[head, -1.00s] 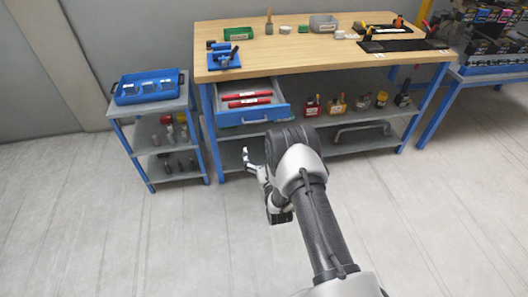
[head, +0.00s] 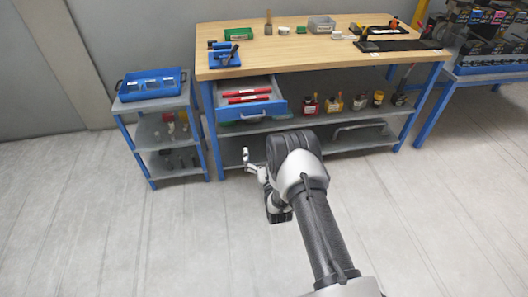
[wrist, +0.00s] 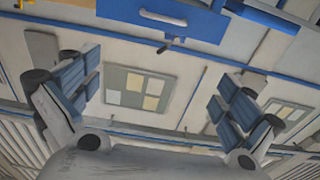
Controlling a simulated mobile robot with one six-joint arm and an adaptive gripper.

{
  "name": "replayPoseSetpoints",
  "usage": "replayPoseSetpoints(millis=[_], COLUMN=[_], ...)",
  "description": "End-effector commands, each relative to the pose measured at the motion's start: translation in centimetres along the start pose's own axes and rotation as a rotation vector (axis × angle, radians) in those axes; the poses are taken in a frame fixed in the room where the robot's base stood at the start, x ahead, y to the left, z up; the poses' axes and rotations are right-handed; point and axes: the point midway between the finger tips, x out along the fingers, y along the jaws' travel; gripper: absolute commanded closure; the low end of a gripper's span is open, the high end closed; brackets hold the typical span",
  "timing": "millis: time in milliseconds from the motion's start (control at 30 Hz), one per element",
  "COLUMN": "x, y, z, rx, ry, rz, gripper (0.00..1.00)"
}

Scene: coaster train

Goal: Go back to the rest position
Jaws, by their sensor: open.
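My arm is folded in front of the workbench in the head view, with my gripper (head: 250,162) small and partly hidden behind my wrist. In the wrist view my gripper (wrist: 160,92) is open, its two padded fingers wide apart with nothing between them. It points away from the bench top, and a wall with a panel (wrist: 138,88) shows between the fingers. A blue drawer front (wrist: 165,15) shows at the top of the wrist view.
The workbench (head: 290,58) has an open drawer (head: 252,108) holding red tools. A small shelf cart (head: 150,107) with a blue tray (head: 151,92) stands at its left. A second blue-framed table (head: 475,78) stands at the right. The floor (head: 90,225) in front is clear.

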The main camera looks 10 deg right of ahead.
Motion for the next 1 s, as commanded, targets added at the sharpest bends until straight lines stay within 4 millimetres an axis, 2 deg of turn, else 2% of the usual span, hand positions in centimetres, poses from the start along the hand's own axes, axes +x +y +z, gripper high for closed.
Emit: replayPoseSetpoints(millis=[467,567,667,833,1000], x=[0.0,0.4,1.7,4.3,4.3], y=[0.0,0.0,0.0,0.0,0.1], z=[0.0,-0.5,-2.4,-8.4,-14.9], rx=[0.000,0.000,0.000,0.000,0.000], ry=[0.000,-0.005,-0.034,-0.158,-0.311], rz=[0.000,0.000,0.000,0.000,0.001], gripper=[0.00,0.00,0.00,0.00,0.00])
